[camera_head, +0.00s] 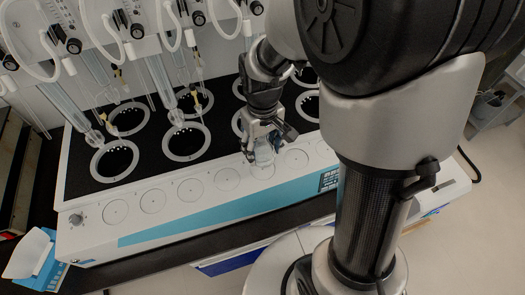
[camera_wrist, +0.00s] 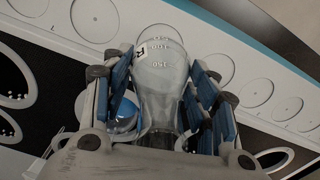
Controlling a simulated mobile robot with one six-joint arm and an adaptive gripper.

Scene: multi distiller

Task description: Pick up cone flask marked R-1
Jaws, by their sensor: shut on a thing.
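The clear glass cone flask (camera_wrist: 158,75) is in the wrist view, between my gripper's two blue-padded fingers. My gripper (camera_wrist: 160,100) is shut on the flask. In the head view the flask (camera_head: 264,155) is under my gripper (camera_head: 262,138), over the front ledge of the distiller, at one of its round marks. I cannot tell whether its base touches the ledge.
The white distiller (camera_head: 100,225) has black wells with white rings (camera_head: 186,142) behind the ledge and glass tubes (camera_head: 158,82) above them. Round marks (camera_head: 190,190) along the ledge are empty to the left. A blue-and-white device (camera_head: 38,258) stands at lower left.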

